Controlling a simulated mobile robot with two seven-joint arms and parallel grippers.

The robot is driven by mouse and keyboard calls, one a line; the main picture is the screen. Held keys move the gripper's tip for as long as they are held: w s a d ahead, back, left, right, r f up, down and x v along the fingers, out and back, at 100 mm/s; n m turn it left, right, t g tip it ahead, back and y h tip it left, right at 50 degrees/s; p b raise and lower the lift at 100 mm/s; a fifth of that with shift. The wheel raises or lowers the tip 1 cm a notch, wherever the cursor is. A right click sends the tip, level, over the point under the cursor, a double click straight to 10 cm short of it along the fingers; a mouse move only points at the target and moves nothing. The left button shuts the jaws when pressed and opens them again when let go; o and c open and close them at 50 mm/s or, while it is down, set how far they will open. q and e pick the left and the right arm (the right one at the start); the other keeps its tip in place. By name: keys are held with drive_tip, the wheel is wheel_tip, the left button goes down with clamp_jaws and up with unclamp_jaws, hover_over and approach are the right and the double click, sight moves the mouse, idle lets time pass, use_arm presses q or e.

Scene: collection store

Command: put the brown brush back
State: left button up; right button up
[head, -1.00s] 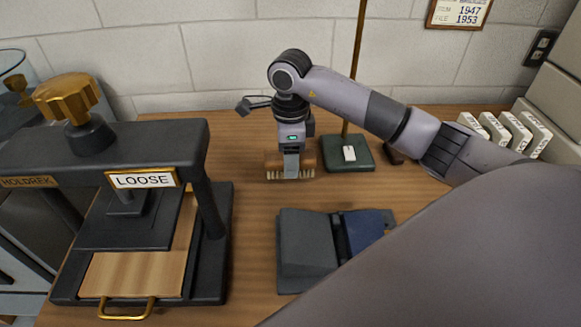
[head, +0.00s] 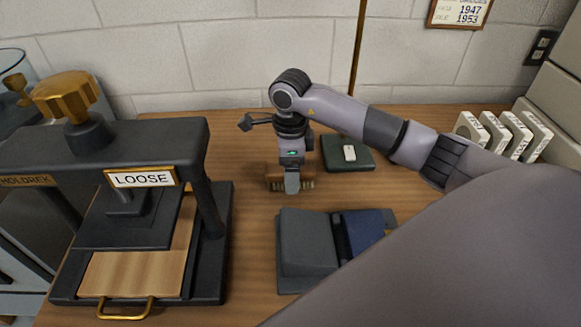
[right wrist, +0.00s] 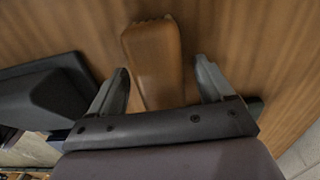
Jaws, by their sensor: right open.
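The brown brush (head: 274,182) is on the wooden table in the head view, behind the dark cradle, with pale bristles along its lower side. My right gripper (head: 292,188) is over it and hides its middle. In the right wrist view the brush's brown back (right wrist: 155,62) lies lengthwise between the two fingers of the right gripper (right wrist: 168,85). The fingers are apart, with a gap visible on each side of the brush. Whether the brush stands flat or tilted is unclear. My left gripper is out of view.
A black press (head: 215,255) marked LOOSE stands at left. A dark grey cradle (head: 305,245) with a blue item (head: 365,230) lies in front. A green base (head: 347,160) with a brass pole (head: 358,50) stands behind right. White labelled boxes (head: 535,135) are at far right.

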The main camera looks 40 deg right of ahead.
wheel_tip(320, 180, up, 12)
drive_tip(key=shift+r, duration=0.15)
idle(0.3)
idle(0.4)
